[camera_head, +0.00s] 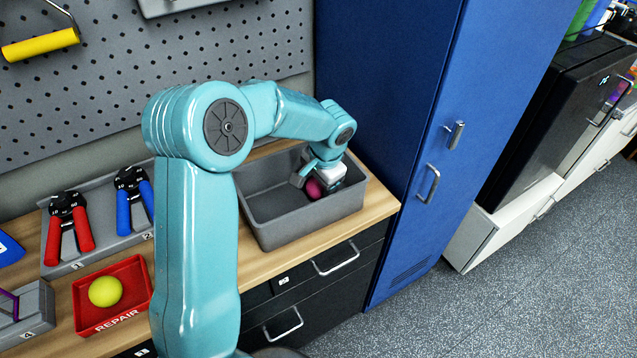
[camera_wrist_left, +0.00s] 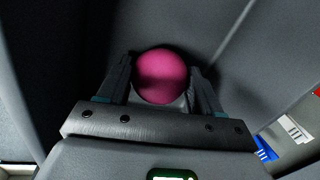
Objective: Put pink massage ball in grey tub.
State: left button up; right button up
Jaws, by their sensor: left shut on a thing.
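The pink massage ball (camera_head: 315,188) is inside the grey tub (camera_head: 300,230), toward its right end. My left gripper (camera_head: 312,178) reaches down into the tub from above and is shut on the ball. In the left wrist view the ball (camera_wrist_left: 161,76) sits between the two fingers of the gripper (camera_wrist_left: 162,88), with the grey tub walls around it. I cannot tell whether the ball touches the tub's floor. My right gripper is in neither view.
A red REPAIR tray (camera_head: 118,315) holds a yellow ball (camera_head: 105,291). A grey tray (camera_head: 95,262) holds red-handled (camera_head: 67,228) and blue-handled grips (camera_head: 133,200). A blue locker (camera_head: 400,120) stands right of the wooden bench top (camera_head: 265,262). A pegboard (camera_head: 200,70) is behind.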

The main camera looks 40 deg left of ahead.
pick_arm(q)
jog(key=shift+s, duration=0.1)
jog(key=shift+f, duration=0.1)
jog(key=o, duration=1.1)
jog(key=shift+o, duration=0.2)
notch_tip(320, 180, up, 12)
jog(key=d, duration=0.2)
jog(key=shift+d, duration=0.2)
jog(key=shift+s, duration=0.15)
